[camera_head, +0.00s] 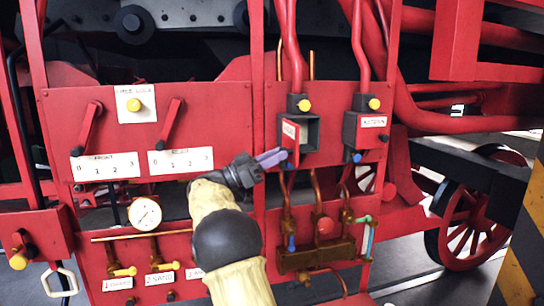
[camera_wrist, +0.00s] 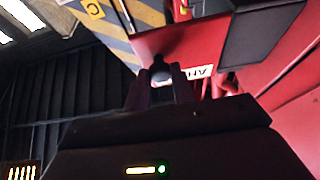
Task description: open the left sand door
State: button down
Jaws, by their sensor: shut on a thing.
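The left sand door (camera_head: 290,137) is a small red door with a white label, on the left of two boxes on the red panel. It stands swung out at an angle, and the dark grey inside of its box (camera_head: 313,132) shows to its right. My gripper (camera_head: 272,158) is at the door's lower edge, shut on its small knob, which is mostly hidden by the fingers in the head view. In the wrist view the fingers (camera_wrist: 160,88) close around the dark round knob (camera_wrist: 160,68), beside the red door (camera_wrist: 185,42) and its upside-down label (camera_wrist: 199,73).
A closed red box (camera_head: 364,133) with a white label and yellow knob is to the right. Red levers (camera_head: 88,128), a gauge (camera_head: 145,214) and yellow-handled valves are left. Copper pipes (camera_head: 317,190) run below the doors. A striped post (camera_head: 525,245) stands far right.

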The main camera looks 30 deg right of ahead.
jog(key=shift+r, duration=0.2)
jog(key=c, duration=1.2)
grip_release()
jog(key=shift+f, duration=0.1)
